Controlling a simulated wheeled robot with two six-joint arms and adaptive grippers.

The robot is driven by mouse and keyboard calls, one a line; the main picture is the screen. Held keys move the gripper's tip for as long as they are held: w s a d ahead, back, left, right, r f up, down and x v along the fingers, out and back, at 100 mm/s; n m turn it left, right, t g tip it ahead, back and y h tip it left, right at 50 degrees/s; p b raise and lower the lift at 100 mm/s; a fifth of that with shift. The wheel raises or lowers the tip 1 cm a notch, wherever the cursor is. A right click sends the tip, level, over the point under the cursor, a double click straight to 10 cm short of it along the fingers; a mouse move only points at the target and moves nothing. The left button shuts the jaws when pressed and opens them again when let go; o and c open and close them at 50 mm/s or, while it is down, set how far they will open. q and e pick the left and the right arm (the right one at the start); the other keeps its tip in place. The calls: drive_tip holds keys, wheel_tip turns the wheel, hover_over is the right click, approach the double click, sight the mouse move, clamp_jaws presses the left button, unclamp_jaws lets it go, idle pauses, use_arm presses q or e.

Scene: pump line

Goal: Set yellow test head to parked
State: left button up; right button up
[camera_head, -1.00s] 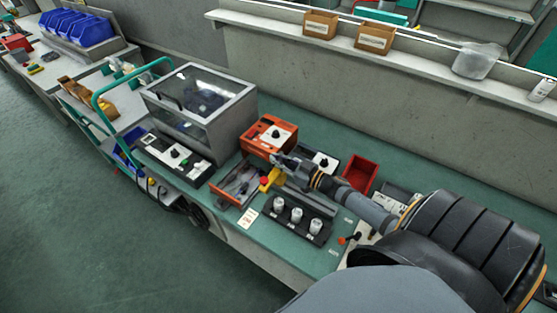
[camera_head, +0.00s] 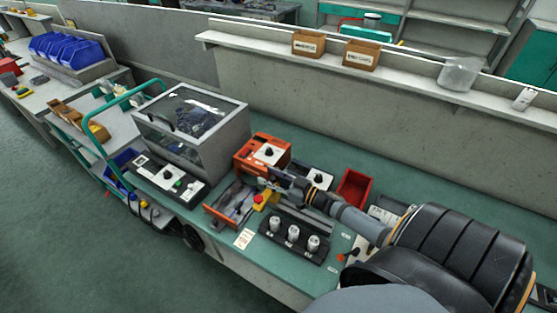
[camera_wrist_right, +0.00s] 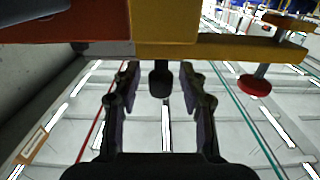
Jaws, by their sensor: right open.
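The yellow test head (camera_head: 260,199) shows in the head view as a small yellow part with a red button, at the right end of the orange tool tray. In the wrist view, a yellow block with an arm (camera_wrist_right: 165,30) spans the top, with a red knob (camera_wrist_right: 254,86) hanging at the right. A black knob (camera_wrist_right: 160,78) hangs below the block. My right gripper (camera_head: 266,182) is open, just behind the yellow head. In the wrist view its fingers (camera_wrist_right: 160,85) stand on either side of the black knob, with gaps showing. My left gripper is out of view.
An orange box with a dial (camera_head: 262,152) stands behind the head. A row of white knobs (camera_head: 293,233) is in front. A red bin (camera_head: 353,188) lies to the right, and a clear-lidded grey case (camera_head: 190,125) to the left.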

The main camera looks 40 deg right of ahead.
drive_tip(key=v, duration=1.1)
drive_tip(key=shift+s, duration=0.25)
